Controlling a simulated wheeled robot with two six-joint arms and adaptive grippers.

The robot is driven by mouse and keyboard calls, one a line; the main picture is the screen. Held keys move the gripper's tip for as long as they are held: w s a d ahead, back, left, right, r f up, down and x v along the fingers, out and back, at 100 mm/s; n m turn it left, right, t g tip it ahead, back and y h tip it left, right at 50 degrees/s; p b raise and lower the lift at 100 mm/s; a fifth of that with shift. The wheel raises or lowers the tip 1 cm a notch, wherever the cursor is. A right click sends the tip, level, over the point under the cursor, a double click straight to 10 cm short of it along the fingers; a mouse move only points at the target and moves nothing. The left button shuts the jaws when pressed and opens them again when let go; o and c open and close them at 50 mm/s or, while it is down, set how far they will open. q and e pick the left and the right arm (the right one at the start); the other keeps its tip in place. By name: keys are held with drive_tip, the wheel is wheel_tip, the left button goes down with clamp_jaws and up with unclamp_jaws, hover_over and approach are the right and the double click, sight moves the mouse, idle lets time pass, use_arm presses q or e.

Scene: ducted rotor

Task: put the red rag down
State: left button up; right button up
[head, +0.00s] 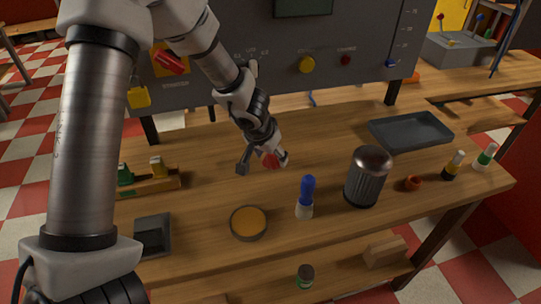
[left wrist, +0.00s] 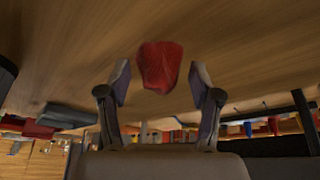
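The red rag (head: 271,161) is a small crumpled piece at the middle of the wooden workbench, partly hidden by my left gripper in the head view. My left gripper (head: 262,164) is open and low over the bench, with its fingers on either side of the rag. In the left wrist view the rag (left wrist: 160,66) shows between the fingertips (left wrist: 160,78), with a visible gap on both sides. It seems to lie on the wood, though its underside is hidden. My right gripper is not in view.
An orange-filled round dish (head: 249,223), a blue-topped bottle (head: 306,197) and a dark ribbed canister (head: 368,177) stand in front and to the right. A grey tray (head: 411,130) is at the back right. A control panel (head: 300,62) stands behind. Bare wood surrounds the rag.

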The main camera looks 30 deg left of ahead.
use_arm(q)
drive_tip(key=shift+o, duration=0.2)
drive_tip(key=shift+r, duration=0.15)
drive_tip(key=shift+r+p, duration=0.35)
drive_tip(key=p+v, duration=0.7)
drive_tip(key=v, duration=0.4)
drive_tip(key=shift+s, duration=0.25)
drive_tip(key=shift+r, duration=0.1)
